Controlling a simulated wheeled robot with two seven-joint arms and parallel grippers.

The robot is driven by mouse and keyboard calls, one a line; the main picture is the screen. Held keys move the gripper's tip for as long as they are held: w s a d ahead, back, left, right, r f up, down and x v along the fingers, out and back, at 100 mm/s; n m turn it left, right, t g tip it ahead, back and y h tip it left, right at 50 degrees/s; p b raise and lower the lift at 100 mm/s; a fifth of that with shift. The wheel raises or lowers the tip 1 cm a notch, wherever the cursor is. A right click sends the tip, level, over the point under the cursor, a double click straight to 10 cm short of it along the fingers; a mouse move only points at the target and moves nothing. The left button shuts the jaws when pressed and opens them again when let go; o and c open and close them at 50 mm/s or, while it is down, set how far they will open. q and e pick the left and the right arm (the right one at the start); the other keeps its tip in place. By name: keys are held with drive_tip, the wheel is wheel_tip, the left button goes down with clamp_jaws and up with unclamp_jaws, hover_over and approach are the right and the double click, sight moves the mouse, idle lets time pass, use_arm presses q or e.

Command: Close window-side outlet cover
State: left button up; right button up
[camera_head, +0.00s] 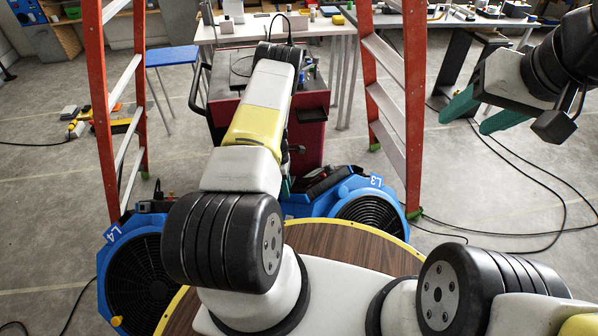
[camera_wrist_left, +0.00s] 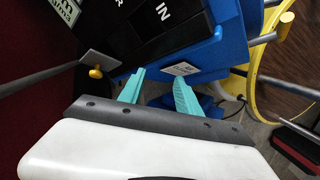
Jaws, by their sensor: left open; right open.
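In the left wrist view, the two teal fingers of my left gripper (camera_wrist_left: 160,77) are apart with nothing between them. They point at a blue machine (camera_wrist_left: 205,58) with a black panel (camera_wrist_left: 160,35) marked "IN". A small grey plate with a yellow knob (camera_wrist_left: 97,72) is left of the fingers, and a pale label-like plate (camera_wrist_left: 181,68) is by the right fingertip. I cannot tell which part is the window-side outlet cover. In the head view my left arm hides most of that area. My right gripper (camera_head: 463,122) is open and empty at the upper right.
Blue fans (camera_head: 365,205) marked L3 and L4 (camera_head: 135,270) stand on the floor. A red cart (camera_head: 312,130) is behind my left arm. Red ladders (camera_head: 412,100) stand on both sides. Black cables (camera_head: 530,220) lie on open floor at the right.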

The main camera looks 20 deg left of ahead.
use_arm(q)
drive_tip(key=shift+s+d+r, duration=0.1)
drive_tip(key=shift+s+d, duration=0.25)
drive_tip(key=shift+s, duration=0.5)
drive_tip(key=shift+s+d+r, duration=0.1)
drive_tip(key=shift+s+d, duration=0.3)
drive_tip(key=shift+s, duration=0.45)
drive_tip(key=shift+s+d+r, duration=0.1)
drive_tip(key=shift+s+d, duration=0.25)
drive_tip(key=shift+s, duration=0.5)
